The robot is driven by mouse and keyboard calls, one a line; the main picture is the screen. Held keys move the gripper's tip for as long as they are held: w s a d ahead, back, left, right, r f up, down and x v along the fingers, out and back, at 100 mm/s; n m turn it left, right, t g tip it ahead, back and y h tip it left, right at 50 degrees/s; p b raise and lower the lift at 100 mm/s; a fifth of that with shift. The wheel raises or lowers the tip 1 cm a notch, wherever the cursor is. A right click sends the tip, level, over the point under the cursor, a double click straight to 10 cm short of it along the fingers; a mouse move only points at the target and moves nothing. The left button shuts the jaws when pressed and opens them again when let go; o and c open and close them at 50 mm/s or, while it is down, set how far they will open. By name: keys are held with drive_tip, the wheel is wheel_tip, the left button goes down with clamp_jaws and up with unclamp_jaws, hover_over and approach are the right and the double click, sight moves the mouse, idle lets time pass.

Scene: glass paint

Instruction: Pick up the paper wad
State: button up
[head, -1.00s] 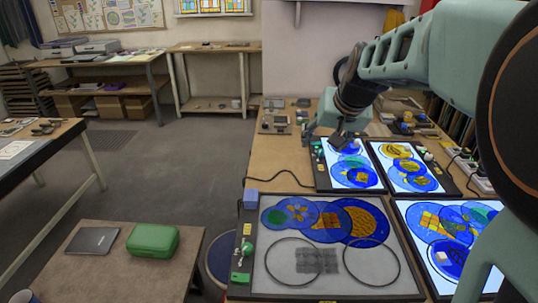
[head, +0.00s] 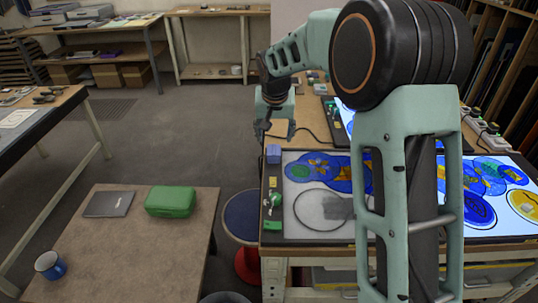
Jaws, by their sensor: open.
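No paper wad can be made out with certainty. A small pale lump (head: 527,206) lies on the lit panel at the far right of the head view; it is too small to tell whether it is the wad. My gripper (head: 275,131) hangs fingers down near the left edge of the long worktable, above and behind the blue box. It is open, and nothing shows between its fingers. My arm hides much of the worktable's middle.
A round stool (head: 243,217) stands between.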

sight(274, 150)
drive_tip(key=x, duration=0.3)
drive_tip(key=shift+w+f, duration=0.1)
drive_tip(key=shift+f, duration=0.1)
drive_tip(key=shift+s+x, duration=0.2)
drive_tip(key=shift+x, duration=1.15)
drive_tip(key=shift+s+x, duration=0.2)
drive_tip(key=shift+x, duration=1.1)
drive_tip(key=shift+f, duration=0.2)
drive_tip(key=shift+c, duration=0.6)
drive_tip(key=c, duration=0.8)
